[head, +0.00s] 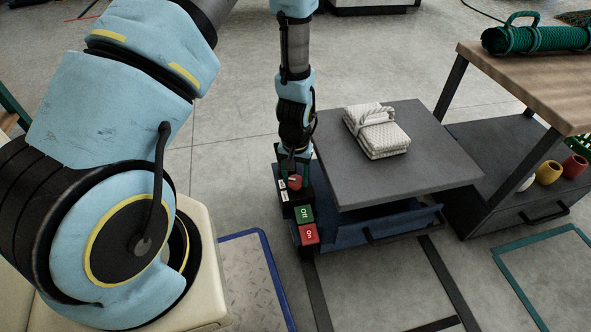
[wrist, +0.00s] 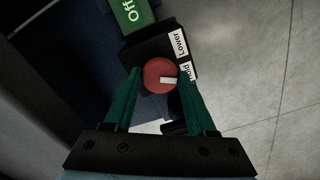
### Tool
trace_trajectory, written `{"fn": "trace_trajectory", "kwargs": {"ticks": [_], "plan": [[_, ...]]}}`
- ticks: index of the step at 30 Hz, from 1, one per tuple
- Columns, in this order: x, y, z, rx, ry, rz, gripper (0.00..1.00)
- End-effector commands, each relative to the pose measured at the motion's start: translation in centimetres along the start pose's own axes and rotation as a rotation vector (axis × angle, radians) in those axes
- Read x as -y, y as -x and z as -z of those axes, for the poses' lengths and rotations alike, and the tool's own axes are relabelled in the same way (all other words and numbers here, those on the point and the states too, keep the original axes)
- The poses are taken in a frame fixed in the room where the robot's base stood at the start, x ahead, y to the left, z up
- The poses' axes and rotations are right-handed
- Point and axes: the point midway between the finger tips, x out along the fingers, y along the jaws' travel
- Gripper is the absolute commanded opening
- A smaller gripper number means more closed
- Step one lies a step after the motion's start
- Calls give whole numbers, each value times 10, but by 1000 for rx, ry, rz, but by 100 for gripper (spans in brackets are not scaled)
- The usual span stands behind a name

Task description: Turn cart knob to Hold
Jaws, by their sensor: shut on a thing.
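The red cart knob (wrist: 156,72) sits on a black control box (wrist: 155,48) on the cart's side. Its white pointer mark points right, toward the lower part of the partly hidden Hold label (wrist: 186,72); a Lower label (wrist: 180,42) is above that. My gripper (wrist: 159,78) is shut on the knob, with one green finger on each side. In the head view the knob (head: 295,182) shows just below my gripper (head: 290,166). A green Off button (head: 304,213) and a red On button (head: 309,234) are in front of it.
The cart's grey top (head: 440,150) carries a folded pale net (head: 378,132). A wooden-topped bench (head: 540,75) with a green net roll (head: 540,38) stands at right. Yellow (head: 548,173) and red (head: 575,166) round items sit on its shelf.

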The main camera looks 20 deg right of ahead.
Motion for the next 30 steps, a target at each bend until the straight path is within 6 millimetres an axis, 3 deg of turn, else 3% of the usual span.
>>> {"fn": "trace_trajectory", "kwargs": {"ticks": [12, 30], "plan": [[0, 2, -1, 3, -254, 0, 1], [0, 0, -1, 3, -319, 0, 1]]}}
